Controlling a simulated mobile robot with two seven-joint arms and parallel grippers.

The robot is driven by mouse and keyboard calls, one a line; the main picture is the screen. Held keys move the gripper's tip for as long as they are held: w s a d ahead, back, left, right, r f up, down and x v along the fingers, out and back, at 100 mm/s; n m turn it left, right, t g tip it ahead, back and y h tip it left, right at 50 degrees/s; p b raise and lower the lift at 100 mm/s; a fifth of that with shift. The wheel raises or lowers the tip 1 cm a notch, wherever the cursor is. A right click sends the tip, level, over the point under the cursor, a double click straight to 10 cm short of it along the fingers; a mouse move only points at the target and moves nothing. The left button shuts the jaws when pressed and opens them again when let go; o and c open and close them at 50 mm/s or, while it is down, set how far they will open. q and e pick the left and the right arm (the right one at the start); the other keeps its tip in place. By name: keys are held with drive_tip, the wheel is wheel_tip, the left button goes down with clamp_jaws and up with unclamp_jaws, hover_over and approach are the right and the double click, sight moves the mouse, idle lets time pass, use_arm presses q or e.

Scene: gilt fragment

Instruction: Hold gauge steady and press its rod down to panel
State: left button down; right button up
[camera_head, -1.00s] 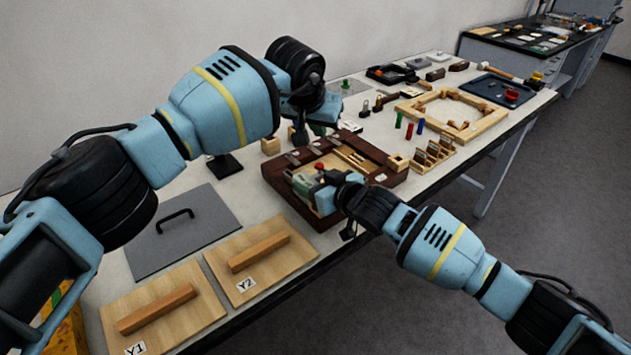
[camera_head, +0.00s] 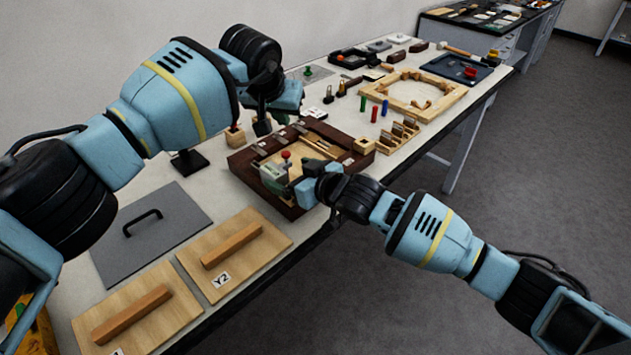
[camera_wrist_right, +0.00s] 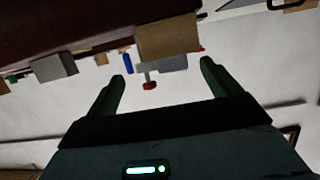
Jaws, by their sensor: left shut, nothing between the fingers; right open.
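A small red knob (camera_head: 286,155) shows above the dark brown tray (camera_head: 243,170), just beyond my right gripper (camera_head: 284,184). In the right wrist view the red knob (camera_wrist_right: 149,86) sits on a short grey rod that joins a tan block (camera_wrist_right: 168,38); I take these to be the gauge. The open fingers of my right gripper (camera_wrist_right: 162,70) stand either side of the knob, apart from it, with the block past the fingertips. Where the rod meets the panel is hidden. My left gripper (camera_head: 262,126) is shut and empty, above the table behind the tray's left part.
A grey plate with a black handle (camera_head: 165,245) and two wooden boards with bar handles (camera_head: 190,317) (camera_head: 268,268) lie at the near left. A wooden frame (camera_head: 450,91), card rack (camera_head: 400,135) and coloured pegs (camera_head: 374,113) stand beyond the tray. The table's front edge runs under my right arm.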

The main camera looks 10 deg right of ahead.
drive_tip(key=v, duration=0.8)
drive_tip(key=shift+s, duration=0.15)
drive_tip(key=shift+d, duration=0.15)
